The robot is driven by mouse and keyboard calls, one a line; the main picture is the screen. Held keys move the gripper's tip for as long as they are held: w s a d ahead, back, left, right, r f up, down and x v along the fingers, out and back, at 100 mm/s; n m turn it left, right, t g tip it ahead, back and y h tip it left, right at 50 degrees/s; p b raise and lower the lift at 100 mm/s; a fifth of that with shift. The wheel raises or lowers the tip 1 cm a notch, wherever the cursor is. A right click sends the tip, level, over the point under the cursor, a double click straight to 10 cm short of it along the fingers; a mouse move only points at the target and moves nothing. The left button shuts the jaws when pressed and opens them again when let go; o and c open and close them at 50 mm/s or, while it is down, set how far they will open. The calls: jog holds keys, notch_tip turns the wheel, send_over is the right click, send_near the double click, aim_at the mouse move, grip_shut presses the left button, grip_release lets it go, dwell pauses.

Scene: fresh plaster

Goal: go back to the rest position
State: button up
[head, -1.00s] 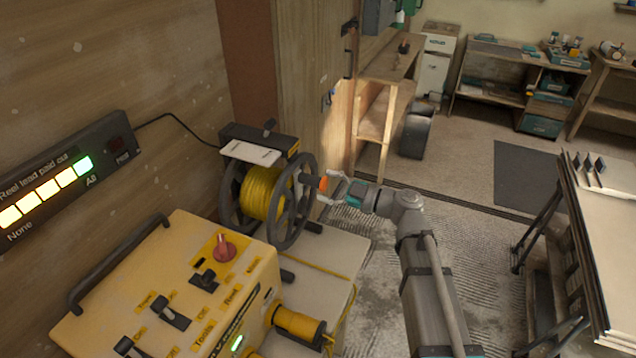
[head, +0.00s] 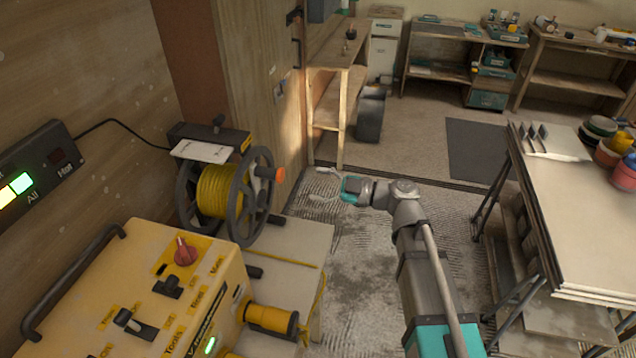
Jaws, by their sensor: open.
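My gripper (head: 322,184) is open and empty in the middle of the head view. It points left, toward the cable reel, and is apart from it. The reel (head: 222,195) carries yellow cable between dark spoked wheels. Its orange crank knob (head: 267,173) faces my gripper, with a clear gap between them. My grey and teal arm reaches up from the bottom of the view.
A yellow control box (head: 150,290) with a red knob stands at lower left. A lit indicator panel (head: 40,175) hangs on the left wall. A trestle table (head: 580,220) with boards and tubs stands right. Workbenches line the back.

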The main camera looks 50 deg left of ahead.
dwell(0.4)
jog(key=w+d+f+m+t+h, duration=0.25)
jog(key=w+d+f+m, duration=0.25)
jog(key=d, duration=0.5)
jog(key=w+d+f+m+t+h, duration=0.2)
jog(key=w+d+f+m+t, duration=0.25)
jog(key=d, duration=0.45)
jog(key=w+d+f+m+t+h, duration=0.15)
jog(key=w+d+f+m, duration=0.35)
jog(key=d, duration=0.5)
jog(key=w+d+f+m+h, duration=0.1)
jog(key=d+m+h, duration=0.3)
jog(key=d, duration=1.2)
jog(key=d+f+m+t+h, duration=0.1)
jog(key=d+f+m+h, duration=0.2)
jog(key=d+m, duration=0.9)
jog(key=d+h, duration=0.2)
jog(key=d, duration=0.2)
jog(key=shift+w+d, duration=0.25)
jog(key=shift+w, duration=0.15)
jog(key=shift+c, duration=1)
